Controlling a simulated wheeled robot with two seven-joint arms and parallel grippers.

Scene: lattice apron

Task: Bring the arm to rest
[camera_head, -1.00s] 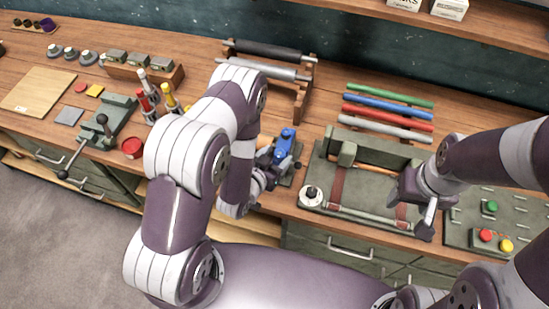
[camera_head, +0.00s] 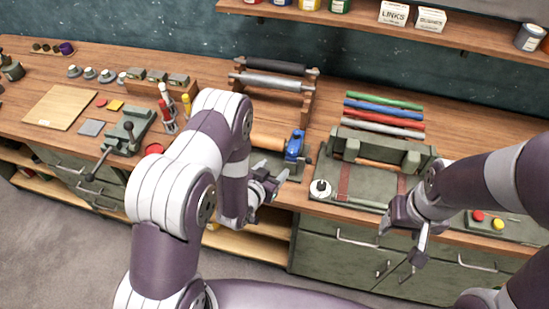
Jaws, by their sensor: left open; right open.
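My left arm comes up from the bottom and bends over the bench. Its gripper (camera_head: 268,186) is open and empty at the bench's front edge, in front of and apart from a blue clamp-like part (camera_head: 295,146) on a small grey fixture. My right arm comes in from the right. Its gripper (camera_head: 408,232) is open and empty, hanging low in front of the bench drawers. It is just in front of the green press-like device (camera_head: 350,186), and I see no contact.
The wooden bench (camera_head: 222,82) holds a roller stand (camera_head: 275,80), coloured rolls (camera_head: 385,110), a green lever tool (camera_head: 128,132), a flat board (camera_head: 60,106) and a red and yellow button panel (camera_head: 515,228). A shelf (camera_head: 360,28) runs above. Floor is free at lower left.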

